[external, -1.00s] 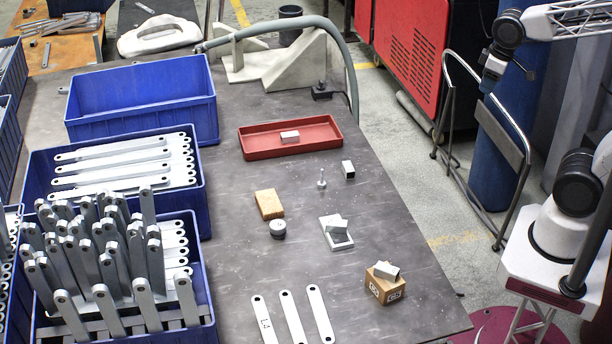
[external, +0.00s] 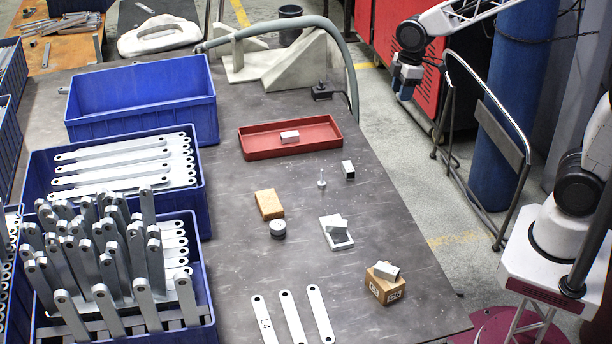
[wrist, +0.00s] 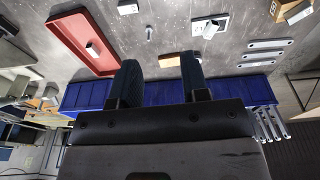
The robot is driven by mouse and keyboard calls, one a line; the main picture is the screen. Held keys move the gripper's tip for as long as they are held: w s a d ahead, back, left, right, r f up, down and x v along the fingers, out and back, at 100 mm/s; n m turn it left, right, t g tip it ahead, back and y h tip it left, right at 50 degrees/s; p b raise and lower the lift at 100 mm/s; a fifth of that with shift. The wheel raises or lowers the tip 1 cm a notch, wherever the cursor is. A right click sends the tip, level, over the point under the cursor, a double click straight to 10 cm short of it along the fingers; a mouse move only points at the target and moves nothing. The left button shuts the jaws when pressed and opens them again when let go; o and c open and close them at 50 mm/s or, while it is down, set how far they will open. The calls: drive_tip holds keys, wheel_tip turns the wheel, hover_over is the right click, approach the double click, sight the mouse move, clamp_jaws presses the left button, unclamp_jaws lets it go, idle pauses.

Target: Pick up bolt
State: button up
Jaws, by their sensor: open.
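The bolt (external: 321,180) stands upright, head down, on the grey table in the external view, between the red tray and the metal pieces. It also shows small in the wrist view (wrist: 149,33), apart from the fingers. My gripper (external: 405,88) is raised beyond the table's right edge, up and to the right of the bolt. In the wrist view its two dark fingers (wrist: 160,80) are spread with nothing between them.
A red tray (external: 262,154) holds a small block. A metal block (external: 348,169) stands right of the bolt. Blue bins (external: 140,130) fill the left side.

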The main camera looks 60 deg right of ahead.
drive_tip(key=w+a+f+n, duration=0.4)
drive_tip(key=w+f, duration=0.6)
drive_tip(key=w, duration=0.1)
drive_tip(key=n+g, duration=0.1)
drive_tip(key=n, duration=0.4)
approach(321, 183)
drive_tip(key=shift+w+d+y, duration=0.2)
drive_tip(key=shift+d+y, duration=0.1)
drive_tip(key=shift+d, duration=0.1)
drive_tip(key=shift+a+f, duration=0.2)
drive_tip(key=shift+f, duration=1.05)
drive_tip(key=shift+a+f, duration=0.2)
drive_tip(key=shift+f, duration=0.65)
drive_tip(key=shift+a+f, duration=0.2)
drive_tip(key=shift+f, duration=0.7)
drive_tip(key=shift+a+f, duration=0.15)
drive_tip(key=shift+f, duration=0.7)
